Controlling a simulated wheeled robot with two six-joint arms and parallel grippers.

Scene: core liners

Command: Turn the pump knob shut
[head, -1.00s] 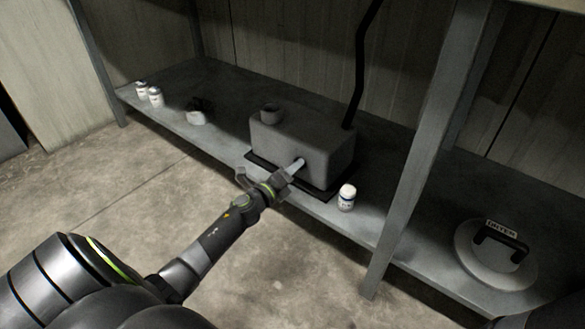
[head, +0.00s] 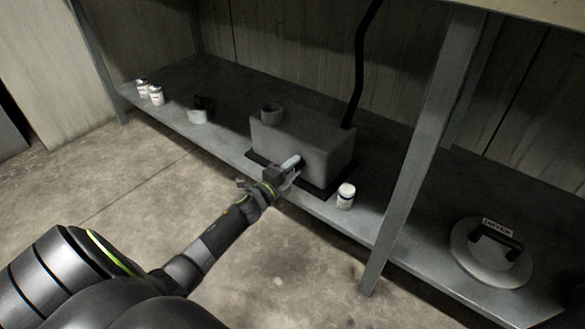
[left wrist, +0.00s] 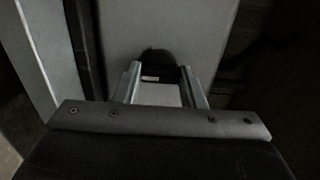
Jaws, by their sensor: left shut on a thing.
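The pump (head: 318,150) is a grey box on a dark mat on the low shelf, with a black pipe rising behind it. My left gripper (head: 292,166) is at the pump's front face, shut on the knob. In the left wrist view the dark knob (left wrist: 158,66) sits between the two fingertips of the gripper (left wrist: 160,84), against the grey pump face. Most of the knob is hidden by the fingers in the head view, so its exact angle is hard to tell. My right gripper is in no view.
A white jar (head: 346,196) stands close to the right of the pump. Two more white jars (head: 150,92) and a white cup-like thing (head: 199,112) stand to the left. A shelf post (head: 422,150) rises to the right, before a round lid with a handle (head: 490,254).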

